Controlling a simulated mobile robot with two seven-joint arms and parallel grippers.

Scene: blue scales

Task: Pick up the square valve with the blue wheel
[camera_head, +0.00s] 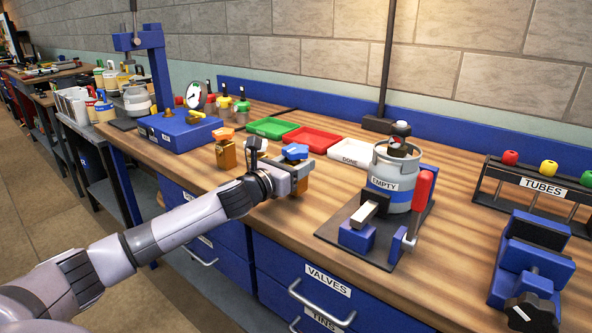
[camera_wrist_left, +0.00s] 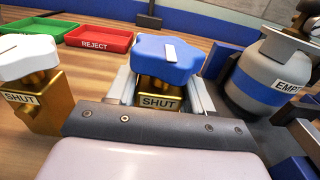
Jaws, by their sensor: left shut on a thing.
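The valve with the blue wheel (camera_head: 294,152) has a squarish gold body, and its front label reads SHUT in the left wrist view (camera_wrist_left: 165,55). My left gripper (camera_head: 284,172) is shut on its body, with one finger on each side (camera_wrist_left: 163,92). I cannot tell whether its base touches the bench. A gold valve with an orange wheel (camera_head: 222,134) stands to the left in the head view. A valve with a white wheel (camera_wrist_left: 28,58), also labelled SHUT, stands left of the held one in the left wrist view. My right gripper is not in view.
Behind are a green tray (camera_head: 271,128), a red REJECT tray (camera_head: 312,139) and a white DONE tray (camera_head: 351,151). Right stands a grey EMPTY canister (camera_head: 394,165) in a clamp stand. The tubes rack (camera_head: 540,190) is far right.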

